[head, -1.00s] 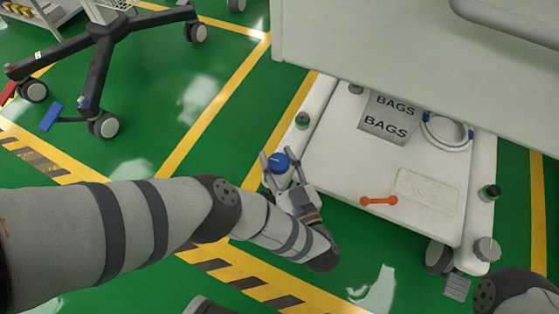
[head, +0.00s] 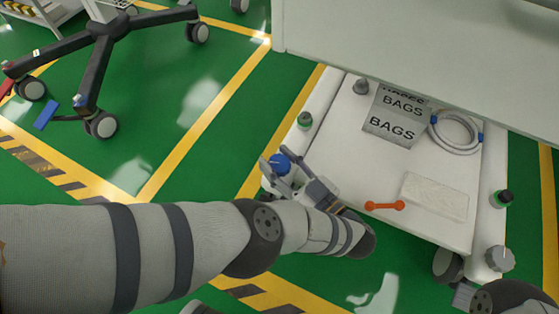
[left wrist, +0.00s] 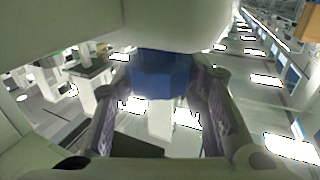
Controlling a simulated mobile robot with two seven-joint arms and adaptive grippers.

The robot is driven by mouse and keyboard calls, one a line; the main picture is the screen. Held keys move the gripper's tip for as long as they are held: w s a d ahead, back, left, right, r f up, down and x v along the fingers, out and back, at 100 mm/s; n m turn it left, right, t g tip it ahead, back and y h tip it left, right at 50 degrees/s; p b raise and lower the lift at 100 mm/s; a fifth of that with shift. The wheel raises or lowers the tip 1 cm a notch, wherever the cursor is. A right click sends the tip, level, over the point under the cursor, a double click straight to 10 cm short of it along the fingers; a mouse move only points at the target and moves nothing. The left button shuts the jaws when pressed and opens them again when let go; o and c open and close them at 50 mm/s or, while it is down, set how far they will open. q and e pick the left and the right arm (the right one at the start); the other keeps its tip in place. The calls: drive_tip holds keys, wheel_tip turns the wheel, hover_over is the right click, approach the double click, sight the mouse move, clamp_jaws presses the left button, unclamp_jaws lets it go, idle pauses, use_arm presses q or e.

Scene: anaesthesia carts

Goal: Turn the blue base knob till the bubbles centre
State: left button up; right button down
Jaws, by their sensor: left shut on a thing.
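The blue base knob (head: 280,163) stands at the left front corner of the white cart base (head: 345,165). My left gripper (head: 280,171) has its fingers on either side of the knob and is shut on it. In the left wrist view the knob (left wrist: 162,77) shows as a blue faceted block between the two fingers (left wrist: 162,100).
A grey knob (head: 499,258) sits at the base's right front corner. The base carries a BAGS box (head: 391,128), a coiled hose (head: 457,147), an orange wrench-like piece (head: 385,206) and a pale slab (head: 434,196). The cart body (head: 420,45) overhangs the back. A wheeled stand (head: 107,30) is at upper left.

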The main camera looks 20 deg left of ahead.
use_arm(q)
drive_tip(key=shift+w, duration=0.1)
idle(0.3)
drive_tip(key=o, duration=1.2)
drive_tip(key=shift+c, duration=0.2)
